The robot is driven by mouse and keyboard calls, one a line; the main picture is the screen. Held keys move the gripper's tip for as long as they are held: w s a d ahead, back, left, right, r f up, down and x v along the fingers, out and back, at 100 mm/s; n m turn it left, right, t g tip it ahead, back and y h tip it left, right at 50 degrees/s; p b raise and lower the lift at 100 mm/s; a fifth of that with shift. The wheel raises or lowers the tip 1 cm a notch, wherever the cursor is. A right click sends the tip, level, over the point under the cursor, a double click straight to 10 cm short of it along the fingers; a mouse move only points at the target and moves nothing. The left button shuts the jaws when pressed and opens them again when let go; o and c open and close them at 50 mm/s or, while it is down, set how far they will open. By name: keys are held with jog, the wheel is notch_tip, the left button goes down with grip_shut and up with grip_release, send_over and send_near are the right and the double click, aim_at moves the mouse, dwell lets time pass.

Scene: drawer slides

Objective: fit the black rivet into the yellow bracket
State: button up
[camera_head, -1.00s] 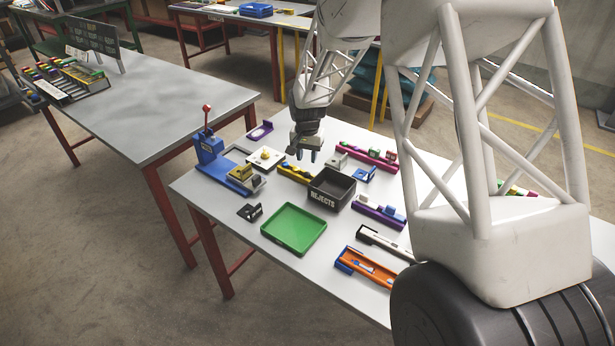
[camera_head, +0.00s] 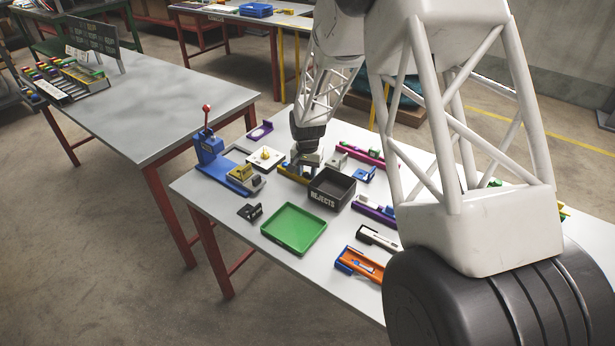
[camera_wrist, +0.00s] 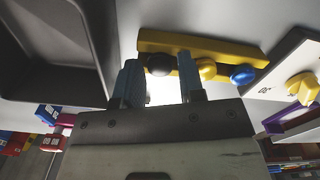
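The black rivet (camera_wrist: 160,64) shows its round dark head in the wrist view, in a yellow rack (camera_wrist: 220,50) beside a yellow-headed and a blue-headed rivet. My gripper (camera_wrist: 158,85) is open, its two blue-grey fingers apart, with the black head seen between their tips. I cannot tell whether the fingers touch it. In the head view my gripper (camera_head: 302,170) is low at the yellow rack (camera_head: 288,174) and partly hides it. A yellow piece that looks like the bracket (camera_head: 241,173) sits on the blue lever fixture (camera_head: 210,150) to the left.
A dark REJECTS bin (camera_head: 331,190) stands close to the right of my gripper. A green tray (camera_head: 294,229) and a small black part (camera_head: 250,212) lie nearer the front. A white plate with a yellow knob (camera_head: 265,156) is between rack and fixture.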

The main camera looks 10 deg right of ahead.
aim_at(307, 173)
grip_shut()
jog(key=shift+r, duration=0.35)
jog(key=shift+r, duration=0.75)
jog(key=shift+r, duration=0.3)
jog(key=shift+r, duration=1.4)
